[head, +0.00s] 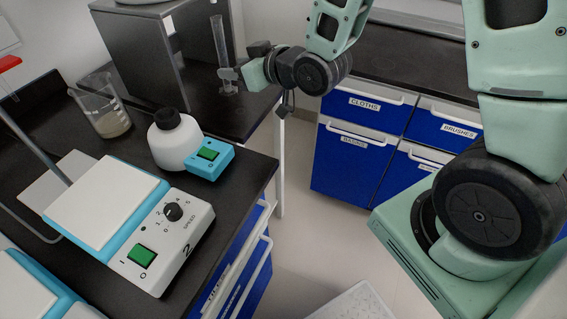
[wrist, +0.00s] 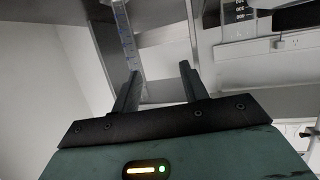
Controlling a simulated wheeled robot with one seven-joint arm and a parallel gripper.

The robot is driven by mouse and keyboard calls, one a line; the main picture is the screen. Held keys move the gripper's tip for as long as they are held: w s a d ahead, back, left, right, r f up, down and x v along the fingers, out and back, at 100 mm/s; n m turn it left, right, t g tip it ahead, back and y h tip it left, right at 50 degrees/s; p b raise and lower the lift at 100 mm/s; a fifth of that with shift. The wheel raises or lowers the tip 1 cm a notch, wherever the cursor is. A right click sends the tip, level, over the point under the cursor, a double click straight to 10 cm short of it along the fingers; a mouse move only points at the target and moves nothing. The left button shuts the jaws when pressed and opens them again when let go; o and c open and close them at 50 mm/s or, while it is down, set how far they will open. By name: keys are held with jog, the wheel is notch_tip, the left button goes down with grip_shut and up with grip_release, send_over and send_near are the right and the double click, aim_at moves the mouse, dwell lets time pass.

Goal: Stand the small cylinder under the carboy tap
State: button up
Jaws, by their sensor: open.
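The small cylinder (head: 220,42) is a clear, tall measuring cylinder standing upright on the black bench beside a steel box. My gripper (head: 229,74) is at its lower part, reaching in from the right. In the wrist view the cylinder (wrist: 124,34), with blue marks, shows above the left fingertip, off to the left of the middle of my gripper (wrist: 158,70). The fingers are apart with nothing clearly held between them. I cannot tell whether a finger touches the cylinder. I cannot make out the carboy or its tap in either view.
The steel box (head: 138,52) stands left of the cylinder. Nearer are a beaker (head: 103,112), a white bottle (head: 172,143) with a black cap, a small blue device (head: 208,158) and a white-topped stirrer (head: 105,205). Blue drawers (head: 350,150) stand across the open floor.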

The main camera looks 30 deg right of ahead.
jog(key=s+a+n+g+h, duration=0.1)
jog(key=s+g, duration=0.5)
jog(key=s, duration=0.8)
jog(key=s+a+n+g+h, duration=0.1)
jog(key=s+a+g+h, duration=0.3)
jog(key=s, duration=1.1)
jog(key=g, duration=0.3)
jog(key=shift+s+a+f+n, duration=0.15)
jog(key=shift+s+a+n, duration=0.15)
jog(key=shift+n, duration=0.1)
notch_tip(320, 180, up, 3)
jog(key=p, duration=0.3)
jog(key=shift+r, duration=0.2)
